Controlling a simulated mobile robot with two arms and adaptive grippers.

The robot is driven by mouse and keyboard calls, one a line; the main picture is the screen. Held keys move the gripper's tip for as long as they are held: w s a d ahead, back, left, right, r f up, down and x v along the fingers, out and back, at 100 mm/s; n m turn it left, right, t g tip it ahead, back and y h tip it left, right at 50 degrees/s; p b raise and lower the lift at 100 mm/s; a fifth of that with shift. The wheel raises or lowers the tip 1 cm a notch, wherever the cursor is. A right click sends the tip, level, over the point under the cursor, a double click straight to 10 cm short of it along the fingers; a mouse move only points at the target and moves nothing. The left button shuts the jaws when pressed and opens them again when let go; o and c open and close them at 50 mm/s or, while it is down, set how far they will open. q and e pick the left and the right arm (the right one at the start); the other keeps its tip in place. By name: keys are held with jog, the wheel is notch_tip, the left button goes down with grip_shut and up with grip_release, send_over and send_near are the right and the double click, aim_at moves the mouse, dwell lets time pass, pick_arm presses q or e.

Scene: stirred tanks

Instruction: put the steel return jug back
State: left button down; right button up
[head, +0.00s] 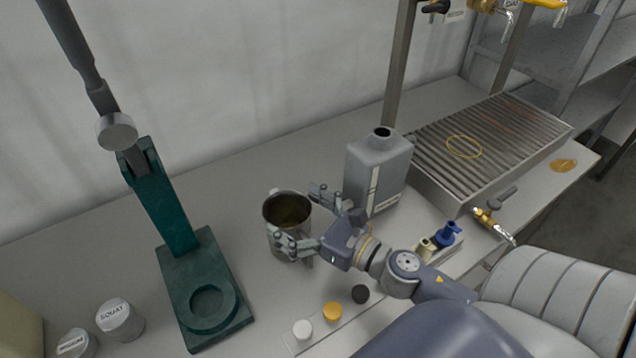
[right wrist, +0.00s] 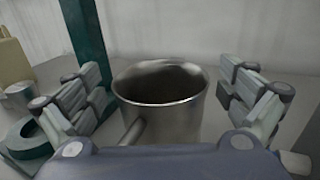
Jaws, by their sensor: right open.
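The steel jug (head: 286,216) stands upright on the grey bench, left of the grey jerrycan. Its inside looks brownish and dark, and I cannot tell what it holds. My right gripper (head: 308,220) is open around the jug, with one finger on the near side and one on the far side. In the right wrist view the jug (right wrist: 160,105) sits between the spread fingers, with gaps on both sides, and its handle points toward the lower left. My left gripper is not in view.
A grey jerrycan (head: 378,172) stands close behind the gripper. A green press stand (head: 205,290) is to the left, with two lidded weights (head: 120,319) nearby. A slatted drain tray (head: 490,145) is at right. A strip with small caps (head: 332,312) lies in front.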

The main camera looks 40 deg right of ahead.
jog(key=b+v, duration=0.5)
jog(key=v, duration=0.6)
jog(key=shift+s, duration=0.35)
